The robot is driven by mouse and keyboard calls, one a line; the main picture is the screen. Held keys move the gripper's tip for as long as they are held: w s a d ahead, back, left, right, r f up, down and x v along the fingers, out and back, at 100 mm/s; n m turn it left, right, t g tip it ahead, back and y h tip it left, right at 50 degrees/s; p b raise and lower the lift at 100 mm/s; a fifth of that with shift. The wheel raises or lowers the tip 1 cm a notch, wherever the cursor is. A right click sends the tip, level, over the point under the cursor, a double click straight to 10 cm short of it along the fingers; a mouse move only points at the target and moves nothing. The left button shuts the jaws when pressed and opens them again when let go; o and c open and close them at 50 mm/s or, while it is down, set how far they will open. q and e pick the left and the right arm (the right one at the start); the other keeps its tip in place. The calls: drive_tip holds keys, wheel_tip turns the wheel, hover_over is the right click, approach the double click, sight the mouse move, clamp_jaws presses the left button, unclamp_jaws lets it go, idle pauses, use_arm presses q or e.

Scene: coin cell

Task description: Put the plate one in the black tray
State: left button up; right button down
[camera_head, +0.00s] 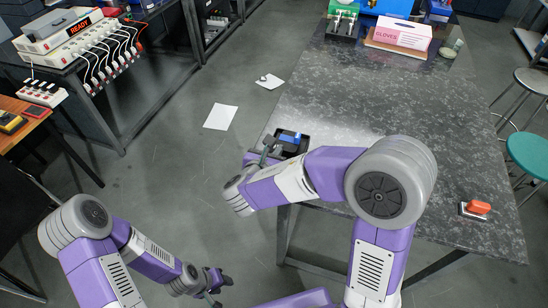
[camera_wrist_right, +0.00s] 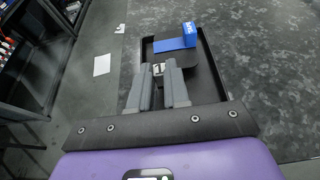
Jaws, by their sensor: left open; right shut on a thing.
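The black tray (camera_head: 304,150) lies at the near left corner of the dark table, and its rim shows in the right wrist view (camera_wrist_right: 216,66). My right gripper (camera_wrist_right: 160,74) is over the tray's left part, shut on a small pale metallic piece (camera_wrist_right: 158,69). This piece looks like plate one, but most of it is hidden between the fingers. I cannot tell whether it touches the tray floor. In the head view the right gripper (camera_head: 268,150) is beside a blue object. My left gripper (camera_head: 216,283) is open and empty, low at the bottom left, away from the table.
A blue block with white lettering (camera_wrist_right: 176,43) lies in the tray. The table's middle is clear. Paper sheets (camera_head: 220,117) lie on the floor.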

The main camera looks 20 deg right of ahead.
drive_tip(key=shift+f, duration=1)
drive_tip(key=shift+f+b, duration=0.15)
drive_tip(key=shift+b, duration=0.15)
drive_tip(key=c, duration=1.6)
unclamp_jaws()
drive_tip(key=shift+f, duration=0.1)
drive_tip(key=shift+o, duration=1.1)
